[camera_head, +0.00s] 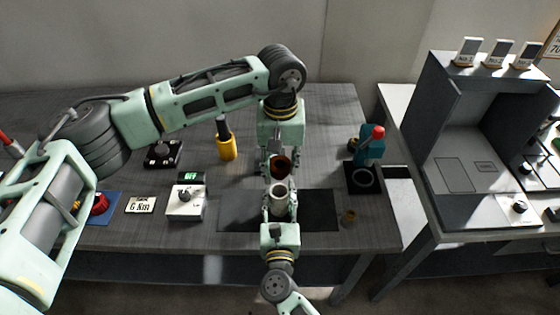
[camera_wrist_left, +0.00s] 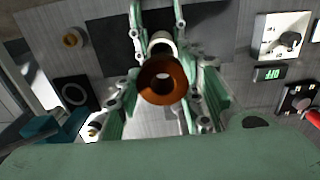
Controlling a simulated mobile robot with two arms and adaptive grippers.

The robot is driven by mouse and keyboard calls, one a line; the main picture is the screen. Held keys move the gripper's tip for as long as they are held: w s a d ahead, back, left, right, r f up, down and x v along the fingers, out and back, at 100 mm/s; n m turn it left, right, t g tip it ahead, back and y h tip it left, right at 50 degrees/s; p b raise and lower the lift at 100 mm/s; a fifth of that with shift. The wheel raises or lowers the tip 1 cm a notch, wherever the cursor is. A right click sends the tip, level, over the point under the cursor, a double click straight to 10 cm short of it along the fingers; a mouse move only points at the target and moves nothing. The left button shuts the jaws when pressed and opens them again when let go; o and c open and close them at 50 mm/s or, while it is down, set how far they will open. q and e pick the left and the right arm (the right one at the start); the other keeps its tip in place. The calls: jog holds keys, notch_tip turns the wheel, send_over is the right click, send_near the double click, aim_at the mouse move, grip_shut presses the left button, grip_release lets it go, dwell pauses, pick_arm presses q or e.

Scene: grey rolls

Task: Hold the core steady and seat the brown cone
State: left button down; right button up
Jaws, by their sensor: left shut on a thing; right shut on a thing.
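The brown cone (camera_head: 281,167) is between the fingers of my left gripper (camera_head: 278,166), which is shut on it. In the left wrist view the cone (camera_wrist_left: 162,80) shows its open ring end, and my left fingers flank it. The pale core (camera_head: 278,191) is a short hollow cylinder, held between the fingers of my right gripper (camera_head: 279,203) over the dark mat (camera_head: 235,212). The cone is just beyond the core in the head view, and the two look close together. I cannot tell whether they touch. Part of the core (camera_wrist_left: 162,42) is hidden behind the cone in the left wrist view.
A small brownish piece (camera_head: 349,218) stands right of the mat. A black block with a ring (camera_head: 364,178) and a teal device with a red top (camera_head: 371,145) are farther right. A white switch box (camera_head: 186,203) and a yellow-black tool (camera_head: 227,145) stand left.

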aim_at(281, 179)
pick_arm(q)
jog(key=shift+f, duration=2.6)
jog(key=shift+f, duration=0.1)
jog(key=shift+f, duration=0.5)
jog(key=c, duration=1.1)
grip_release()
jog(key=shift+f, duration=0.1)
notch_tip(281, 179, up, 12)
